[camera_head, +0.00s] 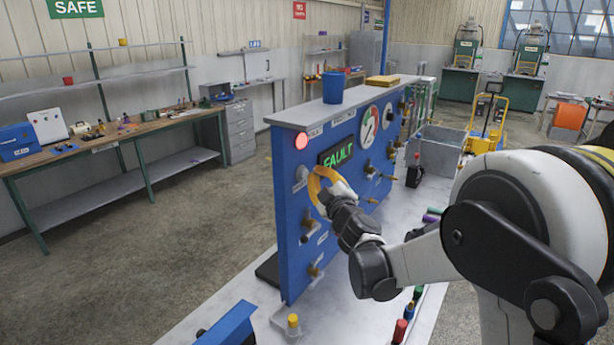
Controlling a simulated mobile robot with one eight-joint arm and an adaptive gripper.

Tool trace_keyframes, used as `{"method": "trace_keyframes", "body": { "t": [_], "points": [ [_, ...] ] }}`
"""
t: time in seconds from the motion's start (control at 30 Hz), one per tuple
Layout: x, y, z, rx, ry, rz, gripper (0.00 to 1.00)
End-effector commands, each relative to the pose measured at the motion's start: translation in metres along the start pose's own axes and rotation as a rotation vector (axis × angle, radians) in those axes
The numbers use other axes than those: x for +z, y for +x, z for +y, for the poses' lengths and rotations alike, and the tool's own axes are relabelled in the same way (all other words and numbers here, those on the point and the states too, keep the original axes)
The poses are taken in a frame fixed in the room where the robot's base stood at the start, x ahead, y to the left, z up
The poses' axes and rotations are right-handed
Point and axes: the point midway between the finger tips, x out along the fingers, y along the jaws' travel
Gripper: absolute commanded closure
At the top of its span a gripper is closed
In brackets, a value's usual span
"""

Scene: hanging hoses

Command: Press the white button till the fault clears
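The blue upright panel (292,230) stands on a light bench. Its dark display (336,153) reads FAULT in green letters, and a round red lamp (301,141) glows to its left. My gripper (326,190) is at the panel face, just below the display. An orange loop shows at its tip; I cannot tell whether it is a hose or part of the gripper. A small pale fitting (300,178) shows just left of the loop. I cannot make out the white button for certain; my gripper may hide it. Contact and finger opening cannot be told.
A round gauge (369,127) and several brass fittings are on the panel, right of my gripper. A blue cup (333,87) stands on the panel's top ledge. A black bottle (414,170) and a grey bin (436,150) stand farther right. The floor at left is clear.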

Motion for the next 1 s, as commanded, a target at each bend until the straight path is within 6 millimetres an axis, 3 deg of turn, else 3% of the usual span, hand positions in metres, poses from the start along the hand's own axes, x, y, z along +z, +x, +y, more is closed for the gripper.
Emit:
{"method": "trace_keyframes", "body": {
  "t": [1.0],
  "points": [
    [-0.005, 0.0087, -0.0048, 0.0, 0.0, 0.001, 1.0]
  ]
}}
